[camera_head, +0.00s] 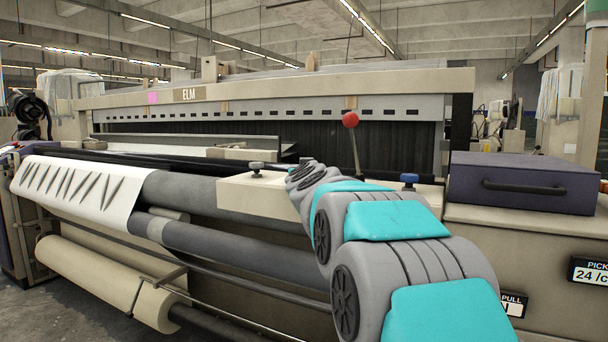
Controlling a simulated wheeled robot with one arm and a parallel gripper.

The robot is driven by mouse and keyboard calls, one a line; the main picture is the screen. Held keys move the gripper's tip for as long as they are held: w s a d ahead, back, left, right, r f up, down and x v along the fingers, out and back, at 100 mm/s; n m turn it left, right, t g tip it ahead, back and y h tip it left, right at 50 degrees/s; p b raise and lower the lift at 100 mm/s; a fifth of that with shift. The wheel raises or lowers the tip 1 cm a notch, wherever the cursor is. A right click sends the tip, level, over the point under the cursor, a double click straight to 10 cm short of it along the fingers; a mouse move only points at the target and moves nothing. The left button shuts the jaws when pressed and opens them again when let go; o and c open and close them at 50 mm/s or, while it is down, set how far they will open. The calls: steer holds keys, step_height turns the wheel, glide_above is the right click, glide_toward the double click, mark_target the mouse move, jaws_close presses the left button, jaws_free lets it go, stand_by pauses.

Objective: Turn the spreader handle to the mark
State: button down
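A lever with a red ball knob (351,119) stands on a thin metal rod on the loom's front, just beyond my arm. It leans slightly left, and its foot is hidden behind my arm. It may be the spreader handle; I cannot tell for certain. I cannot make out a mark beside it. A small dark knob (257,166) sits on a beige housing (262,197) left of my arm, and a blue knob (409,180) shows to the right. My grey and teal arm reaches forward from the lower right, and my gripper is hidden beyond its far links.
The loom's long beam (320,87) runs across the back. A white cloth (80,190) with dark slanted marks drapes over the front roll at left, above a beige roll (105,283). A dark purple box (520,183) with a handle stands at right, close to my arm.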

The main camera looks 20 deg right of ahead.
steer(key=shift+r, duration=0.1)
steer(key=c, duration=0.9)
jaws_free()
steer(key=shift+o, duration=0.2)
steer(key=shift+v, duration=3.9)
